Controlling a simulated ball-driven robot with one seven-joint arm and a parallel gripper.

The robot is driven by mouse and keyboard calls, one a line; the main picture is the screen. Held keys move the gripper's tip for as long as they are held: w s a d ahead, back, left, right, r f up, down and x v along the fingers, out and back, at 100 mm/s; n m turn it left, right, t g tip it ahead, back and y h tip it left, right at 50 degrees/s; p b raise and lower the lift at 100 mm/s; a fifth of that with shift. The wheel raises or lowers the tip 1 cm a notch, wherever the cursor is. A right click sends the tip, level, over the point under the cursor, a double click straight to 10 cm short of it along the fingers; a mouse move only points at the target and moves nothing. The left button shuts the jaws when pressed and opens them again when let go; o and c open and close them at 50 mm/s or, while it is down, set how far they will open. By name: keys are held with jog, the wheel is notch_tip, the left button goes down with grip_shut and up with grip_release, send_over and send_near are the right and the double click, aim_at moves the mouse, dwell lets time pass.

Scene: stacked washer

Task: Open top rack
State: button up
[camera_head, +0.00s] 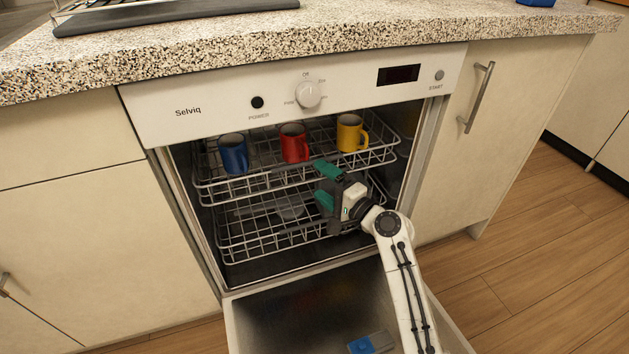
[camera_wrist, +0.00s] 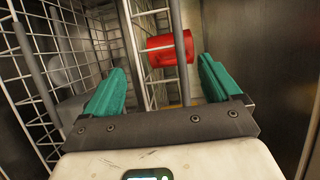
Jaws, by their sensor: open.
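The top rack (camera_head: 262,183) is a wire basket inside the open dishwasher, holding a blue mug (camera_head: 233,153), a red mug (camera_head: 294,143) and a yellow mug (camera_head: 351,133). My gripper (camera_head: 321,185), with green fingers, is open and empty at the front of this rack, below the red and yellow mugs. In the wrist view my gripper (camera_wrist: 162,85) has wire bars of the top rack (camera_wrist: 133,50) showing between its fingers, with the red mug (camera_wrist: 165,48) beyond. I cannot tell whether the fingers touch the wire.
The lower rack (camera_head: 262,247) sits inside below. The dishwasher door (camera_head: 290,318) is folded down in front, with a blue and grey piece (camera_head: 372,343) on it. The counter (camera_head: 230,45) overhangs above. Cabinets flank both sides; wood floor (camera_head: 545,250) is clear at right.

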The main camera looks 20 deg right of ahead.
aim_at(309, 173)
jog(key=shift+b+x, duration=0.4)
jog(key=shift+x, duration=1.35)
jog(key=shift+c, duration=0.3)
